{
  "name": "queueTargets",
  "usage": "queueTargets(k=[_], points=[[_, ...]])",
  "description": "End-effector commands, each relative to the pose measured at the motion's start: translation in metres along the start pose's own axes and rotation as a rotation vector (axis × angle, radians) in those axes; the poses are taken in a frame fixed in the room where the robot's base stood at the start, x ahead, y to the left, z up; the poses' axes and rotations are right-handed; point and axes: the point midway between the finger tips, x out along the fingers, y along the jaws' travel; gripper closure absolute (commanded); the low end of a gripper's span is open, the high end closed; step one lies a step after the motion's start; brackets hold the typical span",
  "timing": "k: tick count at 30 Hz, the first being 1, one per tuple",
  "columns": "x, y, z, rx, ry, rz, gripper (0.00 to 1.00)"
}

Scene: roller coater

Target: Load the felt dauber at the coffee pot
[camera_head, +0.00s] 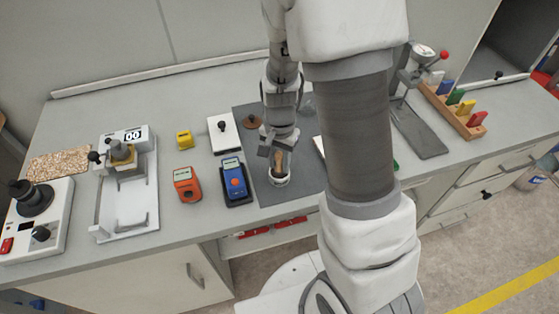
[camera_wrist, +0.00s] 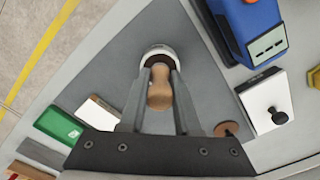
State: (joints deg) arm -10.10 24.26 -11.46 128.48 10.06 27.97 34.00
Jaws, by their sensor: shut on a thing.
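The felt dauber shows as a wooden handle (camera_wrist: 160,90) between the fingers of my gripper (camera_wrist: 158,75) in the wrist view. My gripper is shut on this handle. Its felt end is hidden. A small round white-rimmed pot (camera_wrist: 158,52), which I take to be the coffee pot, is at the handle's far end. In the head view my gripper (camera_head: 277,150) is above this pot (camera_head: 279,181), and the handle (camera_head: 277,160) stands at its mouth. I cannot tell how deep the dauber sits or whether it touches the contents.
A brown knobbed disc (camera_head: 251,121) lies on the dark grey mat (camera_head: 300,180). A blue device (camera_head: 234,181) and an orange device (camera_head: 187,184) stand left of the pot. A white knobbed block (camera_head: 223,133) is behind them. My arm hides part of the mat's right side.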

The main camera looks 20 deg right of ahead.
Motion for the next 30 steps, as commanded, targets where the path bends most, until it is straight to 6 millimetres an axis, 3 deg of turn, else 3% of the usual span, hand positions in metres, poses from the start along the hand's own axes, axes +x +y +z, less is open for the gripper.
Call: queueTargets(k=[11, 30], points=[[-0.003, 0.001, 0.001, 0.0, -0.002, 0.003, 1.0], [-0.056, 0.0, 0.0, 0.0, -0.001, 0.001, 1.0]])
